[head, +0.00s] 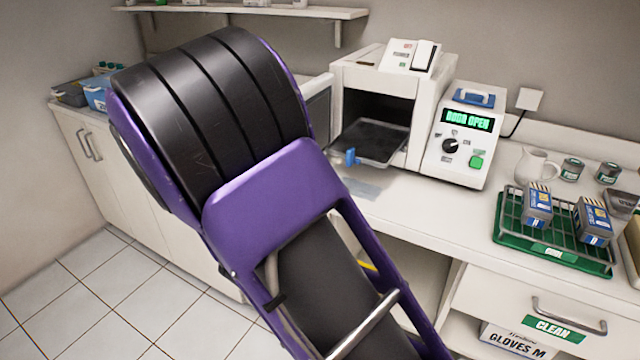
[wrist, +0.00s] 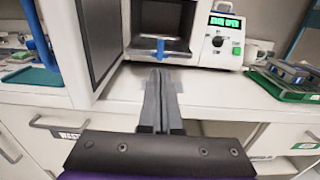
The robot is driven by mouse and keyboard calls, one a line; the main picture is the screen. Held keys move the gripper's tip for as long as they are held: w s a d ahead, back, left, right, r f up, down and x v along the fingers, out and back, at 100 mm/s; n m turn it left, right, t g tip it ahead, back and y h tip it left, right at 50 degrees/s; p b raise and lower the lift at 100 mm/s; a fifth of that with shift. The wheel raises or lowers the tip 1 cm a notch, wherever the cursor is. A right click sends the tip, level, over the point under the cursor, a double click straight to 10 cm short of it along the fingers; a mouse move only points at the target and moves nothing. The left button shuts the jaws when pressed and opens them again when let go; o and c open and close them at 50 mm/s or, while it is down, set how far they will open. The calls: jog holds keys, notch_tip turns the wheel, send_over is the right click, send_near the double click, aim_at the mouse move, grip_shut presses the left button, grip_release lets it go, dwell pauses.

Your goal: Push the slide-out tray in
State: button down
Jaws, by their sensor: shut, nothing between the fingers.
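The slide-out tray (head: 374,146) is a dark, metal-rimmed tray in the open chamber of a white sterilizer (head: 340,72). Its front edge sticks out over the counter, with a blue tab (head: 351,157) at the front. In the wrist view the tray (wrist: 176,58) and the blue tab (wrist: 160,49) are straight ahead of the fingertips. My gripper (wrist: 159,74) is shut and empty, just short of the tab in the picture; I cannot tell the exact gap. In the head view my arm hides the gripper.
The sterilizer door (wrist: 98,36) stands open at the left of the chamber. A control panel (head: 465,137) reading "DOOR OPEN" is on the right. A green tray (head: 507,235) with a rack and boxes sits further right. The counter (head: 420,207) before the sterilizer is mostly clear.

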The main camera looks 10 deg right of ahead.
aim_at(348, 158)
jog(key=b+x, duration=0.1)
jog(key=x, duration=1)
jog(key=shift+w+d, duration=0.2)
jog(key=shift+w, duration=0.1)
